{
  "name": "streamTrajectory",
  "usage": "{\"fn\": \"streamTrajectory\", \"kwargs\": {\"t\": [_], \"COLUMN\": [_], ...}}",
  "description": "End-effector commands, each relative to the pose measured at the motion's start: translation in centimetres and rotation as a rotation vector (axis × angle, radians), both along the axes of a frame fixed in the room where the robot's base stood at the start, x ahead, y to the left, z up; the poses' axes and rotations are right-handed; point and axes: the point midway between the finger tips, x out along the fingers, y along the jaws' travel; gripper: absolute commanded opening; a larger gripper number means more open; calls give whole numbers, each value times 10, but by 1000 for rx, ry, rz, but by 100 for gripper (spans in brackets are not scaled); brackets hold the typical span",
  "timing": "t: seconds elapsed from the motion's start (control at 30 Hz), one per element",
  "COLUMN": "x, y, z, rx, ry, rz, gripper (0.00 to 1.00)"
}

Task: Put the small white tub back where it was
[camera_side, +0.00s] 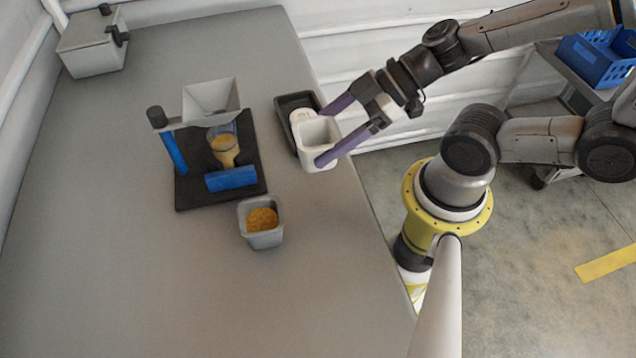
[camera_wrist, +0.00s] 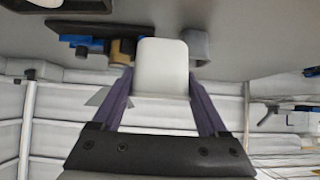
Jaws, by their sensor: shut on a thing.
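The small white tub (camera_side: 316,142) is held between the two purple fingers of my gripper (camera_side: 335,130) in the side view. My gripper is shut on it, with one finger on each side. In the wrist view the tub (camera_wrist: 161,68) fills the space between the fingertips of my gripper (camera_wrist: 160,85).
A hopper (camera_side: 212,98) stands on a black base (camera_side: 190,194) with a jar (camera_side: 223,150) of yellow grains under it and a blue part (camera_side: 231,179) in front. A grey tub (camera_side: 263,236) of orange grains stands nearby. A grey lidded box (camera_side: 92,46) is far left. The front table is clear.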

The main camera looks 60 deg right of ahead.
Motion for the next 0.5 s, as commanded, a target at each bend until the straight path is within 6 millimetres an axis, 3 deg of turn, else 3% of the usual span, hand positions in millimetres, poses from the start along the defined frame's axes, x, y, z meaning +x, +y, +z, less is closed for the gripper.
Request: {"fn": "streamTrajectory", "kwargs": {"t": [0.23, 0.5], "x": [0, 0], "y": [0, 0], "z": [-31, -49], "rx": [0, 1], "ry": [4, 3], "rz": [-2, -1], "gripper": [32, 32]}}
